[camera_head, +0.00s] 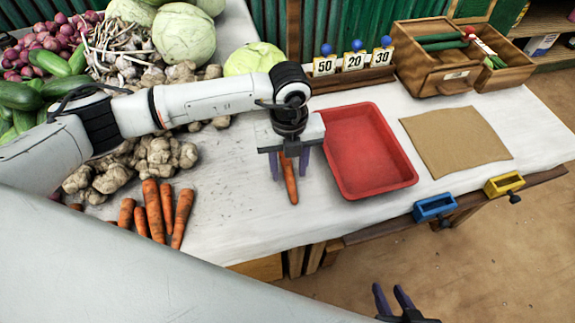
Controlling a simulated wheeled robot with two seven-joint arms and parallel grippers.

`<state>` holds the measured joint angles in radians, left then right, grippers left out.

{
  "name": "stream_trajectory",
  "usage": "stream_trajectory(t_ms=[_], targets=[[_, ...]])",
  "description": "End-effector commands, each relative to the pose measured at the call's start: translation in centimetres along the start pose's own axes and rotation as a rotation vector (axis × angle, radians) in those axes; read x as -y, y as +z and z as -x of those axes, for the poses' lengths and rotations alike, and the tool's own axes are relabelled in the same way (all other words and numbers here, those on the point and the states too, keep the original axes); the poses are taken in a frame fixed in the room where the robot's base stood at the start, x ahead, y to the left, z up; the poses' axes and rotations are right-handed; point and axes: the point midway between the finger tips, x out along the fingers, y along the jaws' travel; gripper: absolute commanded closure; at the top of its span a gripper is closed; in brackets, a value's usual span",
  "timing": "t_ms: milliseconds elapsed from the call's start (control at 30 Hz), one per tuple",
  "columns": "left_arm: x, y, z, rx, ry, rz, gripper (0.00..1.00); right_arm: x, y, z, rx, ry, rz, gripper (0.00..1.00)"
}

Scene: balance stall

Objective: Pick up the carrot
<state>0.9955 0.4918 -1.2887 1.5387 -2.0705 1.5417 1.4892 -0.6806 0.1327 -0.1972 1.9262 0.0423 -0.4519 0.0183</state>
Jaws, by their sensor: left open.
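A single orange carrot (291,189) lies on the white tabletop just left of the red tray. My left gripper (289,176) is over it, pointing down and open, with one finger on each side of the carrot. The carrot's upper end is hidden under the gripper, and I cannot tell whether the fingers touch it. More carrots (153,208) lie in a group at the table's front left. My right gripper (392,296) is at the bottom edge, below the table's front, with its fingers apart and nothing between them.
The empty red tray (405,182) is close beside my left gripper. A brown mat (458,141) lies to its right. Ginger (160,155), cabbages (184,34) and cucumbers (18,95) crowd the left. Price cards (354,61) and a wooden box (428,70) stand at the back.

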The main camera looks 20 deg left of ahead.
Motion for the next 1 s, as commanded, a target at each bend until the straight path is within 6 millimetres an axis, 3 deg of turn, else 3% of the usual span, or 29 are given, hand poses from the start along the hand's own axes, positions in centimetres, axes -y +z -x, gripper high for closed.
stream_trajectory(t_ms=[167,400,767,1000], targets=[[0.0,0.0,0.0,0.0,0.0,0.0,0.6,-0.1,0.0,0.0,-0.001,0.001,0.0,0.69],[0.0,0.0,0.0,0.0,0.0,0.0,1.0,-0.1,0.1,0.0,0.001,0.001,0.0,0.69],[0.0,0.1,0.4,0.001,-0.001,0.0,1.0,-0.1,0.3,0.1,0.005,0.002,0.0,0.69],[0.1,0.1,4.5,0.004,-0.004,0.0,1.0,-0.1,0.4,0.0,0.004,0.002,0.0,0.69]])
